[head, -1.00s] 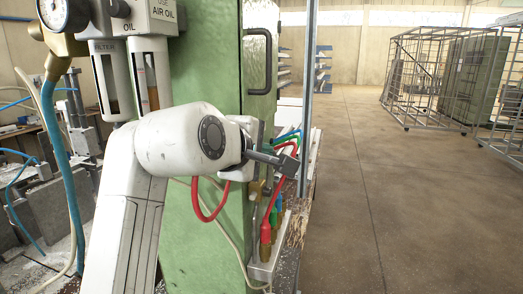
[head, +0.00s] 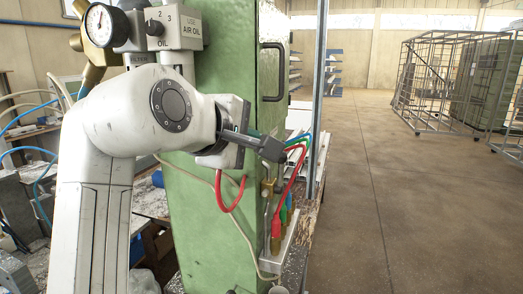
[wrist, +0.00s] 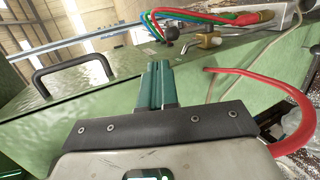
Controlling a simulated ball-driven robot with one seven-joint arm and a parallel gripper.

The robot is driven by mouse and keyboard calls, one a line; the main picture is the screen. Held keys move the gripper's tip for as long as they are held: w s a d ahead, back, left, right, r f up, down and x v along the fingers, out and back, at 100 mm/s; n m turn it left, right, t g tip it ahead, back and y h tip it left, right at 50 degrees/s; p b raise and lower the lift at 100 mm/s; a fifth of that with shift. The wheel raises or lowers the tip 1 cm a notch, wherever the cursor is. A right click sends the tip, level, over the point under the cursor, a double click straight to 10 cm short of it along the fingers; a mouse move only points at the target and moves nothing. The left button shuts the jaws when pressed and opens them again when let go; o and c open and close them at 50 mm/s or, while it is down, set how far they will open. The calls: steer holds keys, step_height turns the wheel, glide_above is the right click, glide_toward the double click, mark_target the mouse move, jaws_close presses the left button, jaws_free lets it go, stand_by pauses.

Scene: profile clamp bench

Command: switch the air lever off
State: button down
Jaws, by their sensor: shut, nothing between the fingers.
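A small lever with a dark ball knob (wrist: 172,33) shows in the wrist view, beside a brass fitting (wrist: 208,40) on the green cabinet; I take it to be the air lever. My gripper (wrist: 158,66) is shut and empty, its teal fingers pointing toward the knob with a gap that I cannot measure. In the head view my gripper (head: 272,150) reaches past the cabinet's right edge, above the hose fittings. The lever cannot be made out clearly there.
The green cabinet (head: 215,215) has a black door handle (head: 272,71). Red, green and blue hoses (head: 298,150) run to a rail of brass fittings (head: 276,243). A gauge (head: 98,24) and a dark knob (head: 154,28) sit at upper left. Open floor (head: 425,215) lies to the right.

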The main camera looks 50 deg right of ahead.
steer(key=shift+r+b+v, duration=0.15)
steer(key=shift+v, duration=0.7)
steer(key=shift+r+b+v, duration=0.15)
steer(key=shift+v, duration=0.7)
steer(key=shift+d, duration=0.1)
